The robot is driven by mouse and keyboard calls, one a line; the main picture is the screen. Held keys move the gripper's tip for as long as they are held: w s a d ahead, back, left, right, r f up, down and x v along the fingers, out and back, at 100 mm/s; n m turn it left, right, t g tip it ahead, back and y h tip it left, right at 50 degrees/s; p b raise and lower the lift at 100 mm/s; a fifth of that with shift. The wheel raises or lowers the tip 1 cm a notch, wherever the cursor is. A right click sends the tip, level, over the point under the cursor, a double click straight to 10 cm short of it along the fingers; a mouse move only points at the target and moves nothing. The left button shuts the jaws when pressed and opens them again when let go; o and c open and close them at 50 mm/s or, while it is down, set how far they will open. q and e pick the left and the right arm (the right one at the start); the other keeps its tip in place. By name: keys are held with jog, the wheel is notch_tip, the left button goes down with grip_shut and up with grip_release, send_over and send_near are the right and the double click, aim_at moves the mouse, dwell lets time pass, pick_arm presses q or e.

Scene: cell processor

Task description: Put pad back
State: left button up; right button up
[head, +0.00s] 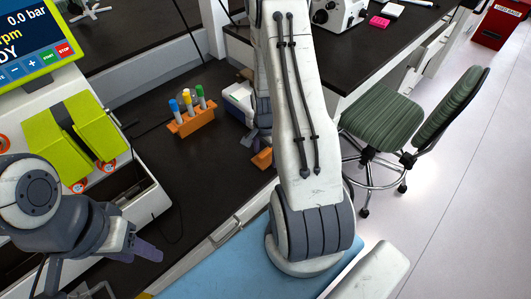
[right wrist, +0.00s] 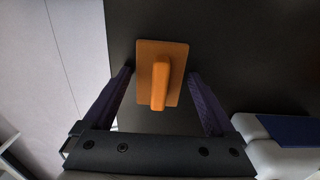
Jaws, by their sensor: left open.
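An orange pad with a raised bar-shaped handle (right wrist: 160,82) lies on the dark bench top in the right wrist view. An orange piece that looks like it shows in the head view (head: 261,159), partly hidden by my right arm. My right gripper (right wrist: 162,78) is open above the pad, with one purple finger on each side of the handle and a visible gap to both. In the head view my right arm hides most of that gripper. My left gripper (head: 128,272) is open and empty at the lower left, away from the pad.
An orange rack (head: 191,122) with several capped tubes stands on the bench. A white and blue box (head: 238,103) is near my right arm. The machine with a screen and yellow-green parts (head: 75,130) stands at left. A green chair (head: 382,115) is at right.

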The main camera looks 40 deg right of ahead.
aim_at(265, 152)
jog(key=shift+r, duration=0.1)
notch_tip(265, 152, up, 12)
jog(key=w+a+r+n, duration=0.1)
jog(key=a+r+n, duration=0.35)
jog(key=a, duration=0.55)
jog(key=s+a+r+n, duration=0.35)
jog(key=a+n, duration=0.35)
jog(key=a, duration=0.3)
jog(key=s+a+r+n+y, duration=0.1)
jog(key=s+a+r+n, duration=0.3)
jog(key=s+a+n, duration=0.6)
jog(key=s+n, duration=0.3)
jog(key=shift+s+a+r, duration=0.2)
jog(key=shift+s+a, duration=0.15)
jog(key=shift+s, duration=0.05)
